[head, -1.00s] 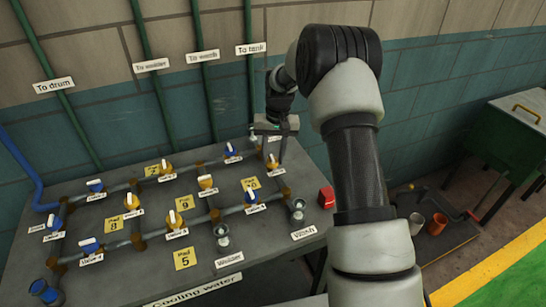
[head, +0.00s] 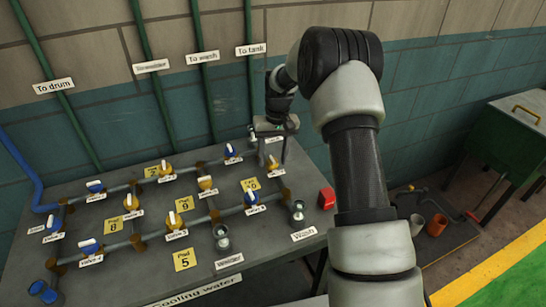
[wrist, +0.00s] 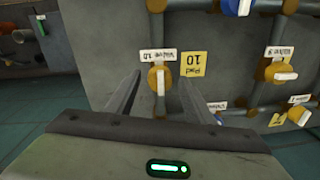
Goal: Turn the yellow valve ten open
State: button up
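The yellow valve ten (wrist: 155,78) shows in the wrist view, with a white bar handle (wrist: 161,83) upright in the picture. Its label, upside down, is just beyond it, and the Pad 10 plate (wrist: 193,64) is to its right. My gripper (wrist: 161,79) is open, one finger on each side of the valve with a visible gap to the handle. Whether the fingers are down at handle depth is hard to tell.
Other yellow valves (head: 205,183) and blue valves (head: 251,198) sit on the grey pipes close by. A red block (head: 326,198) lies at the bench's right edge. Green pipes (head: 205,90) climb the wall behind.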

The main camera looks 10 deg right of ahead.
jog(key=shift+r, duration=0.1)
notch_tip(320, 180, up, 17)
jog(key=d, duration=0.1)
jog(key=shift+d+p, duration=0.2)
jog(key=shift+p, duration=0.1)
jog(key=shift+r, duration=0.1)
dwell(0.3)
jog(key=s+a+r+t+p, duration=0.2)
jog(key=s+r+t+p, duration=0.1)
jog(key=s+r, duration=1.25)
jog(key=s+f+t+p, duration=0.1)
jog(key=s+t+p, duration=0.1)
jog(key=s, duration=1.7)
jog(key=shift+s+d+f+t+h, duration=0.2)
jog(key=shift+s+f+t+h, duration=0.1)
jog(key=shift+h, duration=0.1)
